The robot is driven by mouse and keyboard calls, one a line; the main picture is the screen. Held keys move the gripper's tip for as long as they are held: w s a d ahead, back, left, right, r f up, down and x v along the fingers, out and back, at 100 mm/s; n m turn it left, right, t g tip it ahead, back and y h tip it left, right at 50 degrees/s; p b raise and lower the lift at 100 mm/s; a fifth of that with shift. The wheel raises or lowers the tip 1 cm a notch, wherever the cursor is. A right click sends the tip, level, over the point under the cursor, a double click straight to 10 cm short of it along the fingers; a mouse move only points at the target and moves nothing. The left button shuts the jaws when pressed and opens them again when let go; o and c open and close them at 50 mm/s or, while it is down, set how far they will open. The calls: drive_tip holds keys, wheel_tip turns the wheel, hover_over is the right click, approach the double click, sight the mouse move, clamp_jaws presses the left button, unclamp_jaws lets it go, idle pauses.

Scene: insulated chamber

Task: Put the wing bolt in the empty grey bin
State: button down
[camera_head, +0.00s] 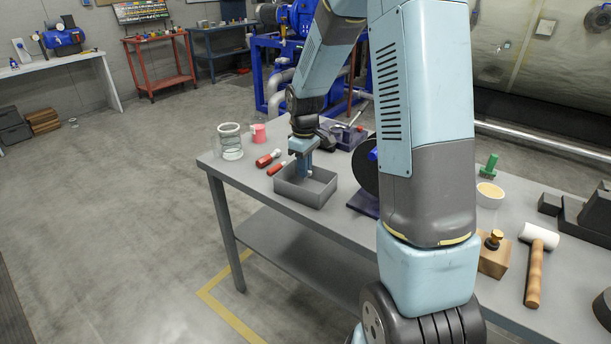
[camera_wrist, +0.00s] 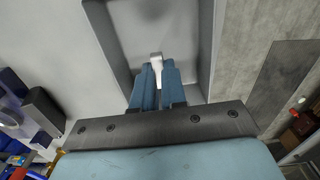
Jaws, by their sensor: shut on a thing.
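The grey bin (camera_head: 297,194) stands near the front left of the grey table, and its inside looks empty apart from what I hold. My gripper (camera_head: 304,174) points down over the bin, with its fingertips around the height of the rim. In the wrist view my gripper (camera_wrist: 156,82) is shut on a small pale thing, likely the wing bolt (camera_wrist: 156,60), whose light end shows between the blue fingertips. The rest of the bolt is hidden by the fingers. The bin's walls (camera_wrist: 206,45) flank the fingers in that view.
Two red-handled tools (camera_head: 267,158) lie left of the bin. A dark disc (camera_head: 364,166) on a blue base is right of the bin. A mallet (camera_head: 536,262) lies at the right.

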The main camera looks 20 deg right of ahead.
drive_tip(key=shift+f, duration=1.55)
drive_tip(key=shift+f, duration=0.1)
drive_tip(key=c, duration=1.2)
unclamp_jaws()
